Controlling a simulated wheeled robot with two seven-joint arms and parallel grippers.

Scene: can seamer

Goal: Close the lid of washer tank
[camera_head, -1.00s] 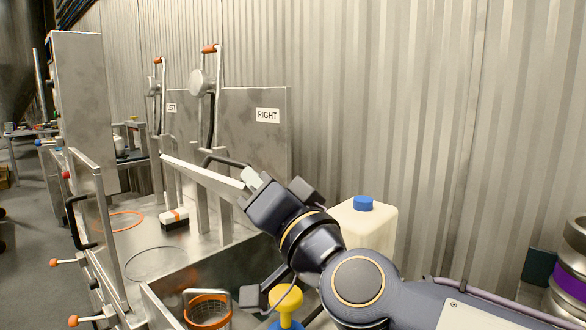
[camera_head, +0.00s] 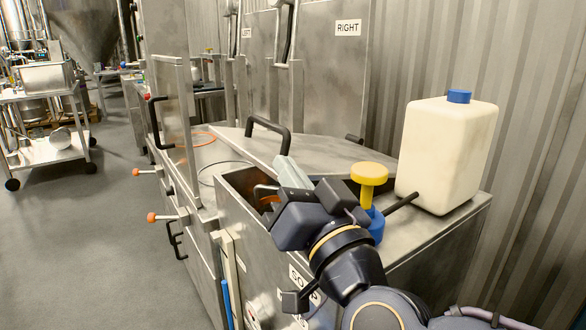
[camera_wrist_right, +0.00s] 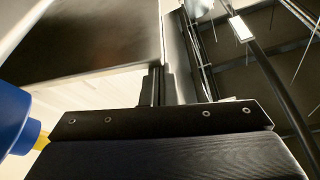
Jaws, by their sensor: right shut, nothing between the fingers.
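The washer tank (camera_head: 250,225) is a metal box with its front opening partly uncovered. Its metal lid (camera_head: 325,155) is tilted low over the back of the opening, with a black handle (camera_head: 268,128) near its left end. My right gripper (camera_head: 292,172) is shut and empty, at the lid's near edge above the opening; contact with the lid cannot be told. In the right wrist view, the shut fingers (camera_wrist_right: 157,86) are beside a metal panel (camera_wrist_right: 90,40), probably the lid. My left gripper is not in view.
A yellow-topped blue knob (camera_head: 369,174) stands right beside my right gripper. A cream jug (camera_head: 447,150) with a blue cap stands on the right, by the wall. An upright panel (camera_head: 172,115) with a handle stands at left.

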